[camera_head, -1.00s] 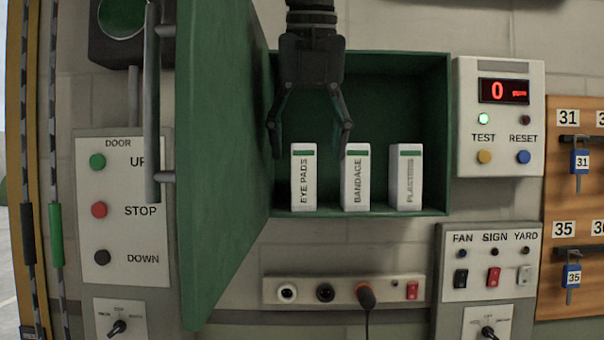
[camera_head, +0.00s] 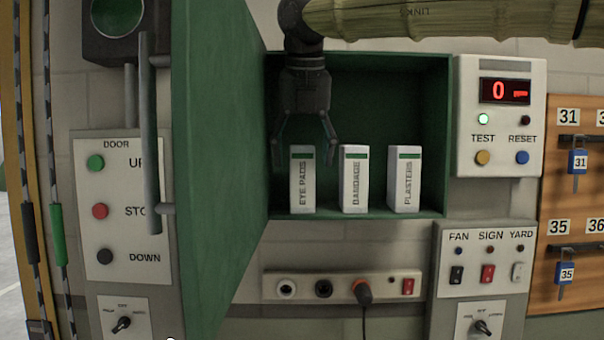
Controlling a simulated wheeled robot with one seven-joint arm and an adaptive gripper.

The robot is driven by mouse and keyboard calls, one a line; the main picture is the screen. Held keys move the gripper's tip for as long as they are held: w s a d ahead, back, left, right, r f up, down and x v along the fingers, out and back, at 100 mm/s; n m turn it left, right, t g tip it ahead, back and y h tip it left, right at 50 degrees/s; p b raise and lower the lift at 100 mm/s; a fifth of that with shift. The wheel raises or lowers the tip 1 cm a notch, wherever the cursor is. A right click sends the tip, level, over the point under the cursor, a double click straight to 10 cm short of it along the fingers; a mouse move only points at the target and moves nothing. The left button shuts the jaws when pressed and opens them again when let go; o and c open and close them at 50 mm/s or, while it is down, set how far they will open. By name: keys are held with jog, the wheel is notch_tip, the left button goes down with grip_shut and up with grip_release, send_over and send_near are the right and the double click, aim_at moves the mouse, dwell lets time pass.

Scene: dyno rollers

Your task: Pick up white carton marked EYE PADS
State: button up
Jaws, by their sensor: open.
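The white carton marked EYE PADS (camera_head: 302,185) stands upright at the left of the green cabinet's floor, with a green band near its top. My gripper (camera_head: 304,158) points down over it with its fingers spread. One finger shows on each side of the carton's upper part, and nothing is visibly clamped. I cannot tell how far apart in depth the fingers and the carton are.
A BANDAGE carton (camera_head: 354,182) stands close to the right, and a PLASTERS carton (camera_head: 405,182) stands beyond it. The open green cabinet door (camera_head: 215,170) stands just left. The cabinet (camera_head: 447,120) has right and top walls around the cartons.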

aim_at(302, 170)
jog(key=shift+p+x, duration=0.5)
jog(key=shift+x, duration=1.6)
jog(key=c, duration=1.1)
